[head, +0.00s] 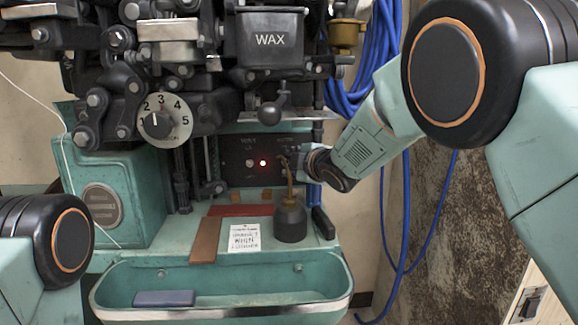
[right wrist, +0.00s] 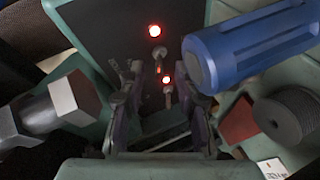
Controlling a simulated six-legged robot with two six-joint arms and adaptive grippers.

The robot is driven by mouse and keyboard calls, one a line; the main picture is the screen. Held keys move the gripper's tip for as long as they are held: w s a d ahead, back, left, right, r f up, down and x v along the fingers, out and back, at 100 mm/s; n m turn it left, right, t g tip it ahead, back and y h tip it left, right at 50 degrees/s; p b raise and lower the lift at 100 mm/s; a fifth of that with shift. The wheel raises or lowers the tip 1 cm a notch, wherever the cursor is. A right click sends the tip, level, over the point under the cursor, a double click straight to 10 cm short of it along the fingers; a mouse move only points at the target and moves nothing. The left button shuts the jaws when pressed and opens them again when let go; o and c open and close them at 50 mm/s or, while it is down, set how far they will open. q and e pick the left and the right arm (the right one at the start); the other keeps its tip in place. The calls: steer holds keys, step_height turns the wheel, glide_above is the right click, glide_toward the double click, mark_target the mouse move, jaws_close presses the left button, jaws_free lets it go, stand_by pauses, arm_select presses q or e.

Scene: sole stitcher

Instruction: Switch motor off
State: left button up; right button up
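The dark control panel (head: 240,164) is on the teal stitcher, with a lit red lamp (head: 263,162) and small knobs or switches. My right gripper (head: 288,160) is at the panel's right end, where it and an oil can spout hide part of the panel. In the right wrist view, the panel (right wrist: 105,30) shows two lit red lamps, an upper one (right wrist: 155,31) and a lower one (right wrist: 167,80). Small metal toggle levers (right wrist: 122,72) show near the fingertips. The gripper's fingers (right wrist: 158,100) are apart; whether they touch a lever is unclear. My left gripper is out of view.
A dark oil can (head: 290,220) stands below the panel beside a white note card (head: 244,238). The teal tray (head: 230,287) in front holds a blue-grey block (head: 165,298). Blue hoses (head: 405,215) hang at right. A blue handle (right wrist: 250,48) is close to the right gripper.

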steer(key=shift+x, duration=1.05)
steer(key=shift+s+r, duration=0.1)
jaws_close()
